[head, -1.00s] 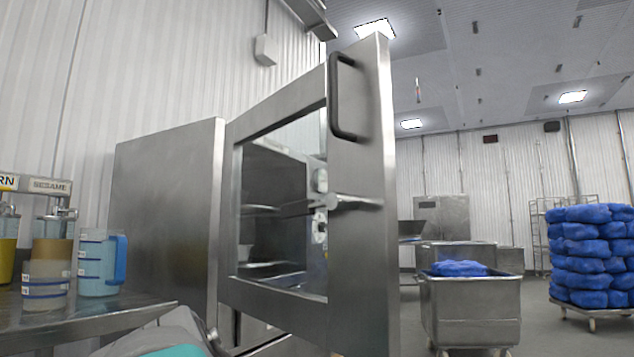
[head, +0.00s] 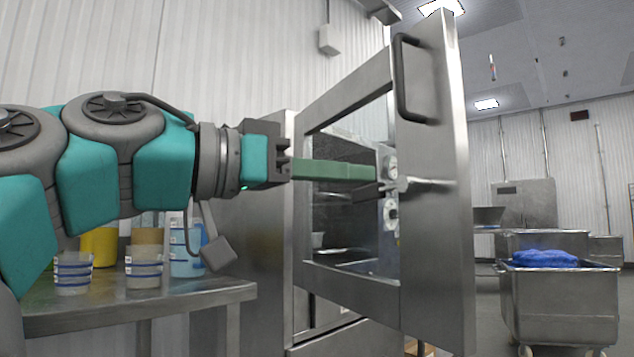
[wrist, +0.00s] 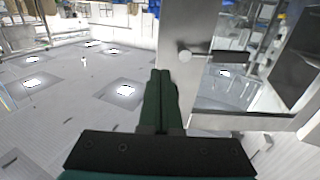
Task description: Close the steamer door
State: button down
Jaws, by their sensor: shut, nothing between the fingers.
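The steamer door (head: 437,260) is a steel frame with a window, standing open in the head view. It carries a black upright handle (head: 403,80) and a metal latch lever (head: 425,183) near its free edge. The steamer body (head: 265,235) is behind it at left, partly hidden by my arm. My gripper (head: 374,173) is shut and empty. Its long green fingers cross in front of the door window, with their tips close to the latch. In the wrist view my gripper (wrist: 160,73) points at the steel door (wrist: 183,90); whether it touches is unclear.
A steel table (head: 130,300) with sauce containers (head: 143,268) stands at the lower left, below my arm. A steel cart (head: 560,300) with a blue bag (head: 543,258) stands at the right. Floor shows between the door and the cart.

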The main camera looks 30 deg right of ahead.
aim_at(453, 183)
jog(key=d+b, duration=0.1)
jog(key=d, duration=1.2)
jog(key=shift+w+d, duration=0.1)
jog(key=shift+d, duration=0.2)
